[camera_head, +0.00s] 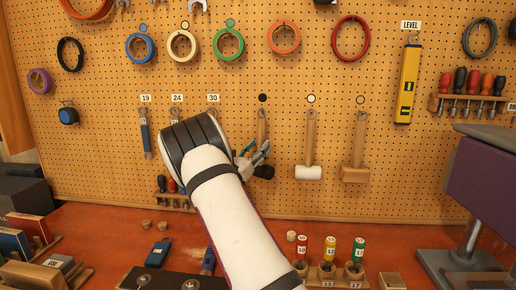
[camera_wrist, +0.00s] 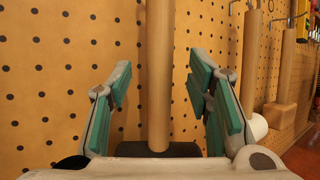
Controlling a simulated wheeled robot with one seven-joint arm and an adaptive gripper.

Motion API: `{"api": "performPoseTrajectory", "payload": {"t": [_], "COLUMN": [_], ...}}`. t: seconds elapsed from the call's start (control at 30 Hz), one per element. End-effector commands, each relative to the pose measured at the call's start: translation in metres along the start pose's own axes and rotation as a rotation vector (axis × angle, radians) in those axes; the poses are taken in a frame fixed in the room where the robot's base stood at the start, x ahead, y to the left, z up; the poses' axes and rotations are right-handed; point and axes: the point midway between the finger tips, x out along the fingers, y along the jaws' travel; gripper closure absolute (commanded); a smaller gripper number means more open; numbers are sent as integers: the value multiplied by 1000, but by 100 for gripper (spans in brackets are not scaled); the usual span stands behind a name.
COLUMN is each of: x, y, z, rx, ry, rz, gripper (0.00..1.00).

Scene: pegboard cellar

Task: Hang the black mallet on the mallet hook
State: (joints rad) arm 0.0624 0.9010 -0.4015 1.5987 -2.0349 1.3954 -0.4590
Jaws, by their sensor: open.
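The black mallet hangs upright against the pegboard below the black dot marker (camera_head: 263,98). Its wooden handle (camera_head: 262,124) is up and its black head (camera_head: 265,172) is down, level with the neighbouring mallets. The mallet hook itself is too small to make out. My gripper (camera_head: 254,157) is open at the lower handle, just above the head. In the wrist view the handle (camera_wrist: 158,75) stands between the two spread green-padded fingers, with gaps on both sides. The black head (camera_wrist: 155,149) shows beneath it, partly hidden by my gripper body.
A white mallet (camera_head: 309,172) and a wooden mallet (camera_head: 355,174) hang close to the right. Numbered wrenches (camera_head: 145,135) hang left, partly behind my arm. The red bench (camera_head: 330,236) below holds numbered drivers and blocks.

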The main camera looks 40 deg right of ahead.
Motion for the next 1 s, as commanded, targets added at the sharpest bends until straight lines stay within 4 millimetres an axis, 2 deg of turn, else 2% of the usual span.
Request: {"api": "performPoseTrajectory", "payload": {"t": [0.17,0.4,0.6,0.8,1.0], "x": [-24,-73,-104,-116,-117], "y": [2,2,1,0,-1], "z": [0,0,1,1,1], "rx": [-1,0,0,2,4], "ry": [0,-1,-2,-2,0], "rz": [4,5,2,0,-4], "gripper": [54,54,54,54,54]}}
